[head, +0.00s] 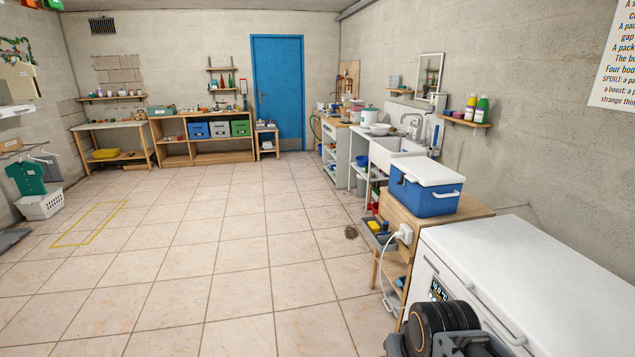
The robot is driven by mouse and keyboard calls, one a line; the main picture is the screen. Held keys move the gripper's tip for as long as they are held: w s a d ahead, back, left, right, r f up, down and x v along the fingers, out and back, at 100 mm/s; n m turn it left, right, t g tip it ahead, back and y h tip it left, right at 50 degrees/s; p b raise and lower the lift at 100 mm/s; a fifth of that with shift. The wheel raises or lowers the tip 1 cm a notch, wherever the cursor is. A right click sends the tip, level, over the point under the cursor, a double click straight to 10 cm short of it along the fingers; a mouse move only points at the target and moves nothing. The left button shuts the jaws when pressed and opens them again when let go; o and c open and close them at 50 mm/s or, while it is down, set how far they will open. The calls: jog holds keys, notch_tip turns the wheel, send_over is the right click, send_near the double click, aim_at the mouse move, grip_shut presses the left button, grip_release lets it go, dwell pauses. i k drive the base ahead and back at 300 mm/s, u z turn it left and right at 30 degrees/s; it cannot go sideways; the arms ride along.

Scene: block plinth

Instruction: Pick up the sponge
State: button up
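I cannot make out a sponge for certain. A small yellow item (373,226) lies in a grey tray (371,239) at the side of the wooden stand, beside something blue; it is too small to tell whether it is a sponge. Part of my own arm shows at the bottom right, over the front of the white chest freezer. My gripper's fingers are not in view.
A blue cooler box (422,198) with a white lid stands on the wooden stand (469,210). The white chest freezer (560,270) fills the lower right. A white cable hangs from a socket by the stand. The tiled floor (210,250) is wide open.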

aim_at(374, 228)
jog(key=u, duration=0.1)
jog(key=i, duration=2.3)
jog(key=z, duration=0.35)
jog(key=i, duration=0.85)
jog(key=z, duration=0.15)
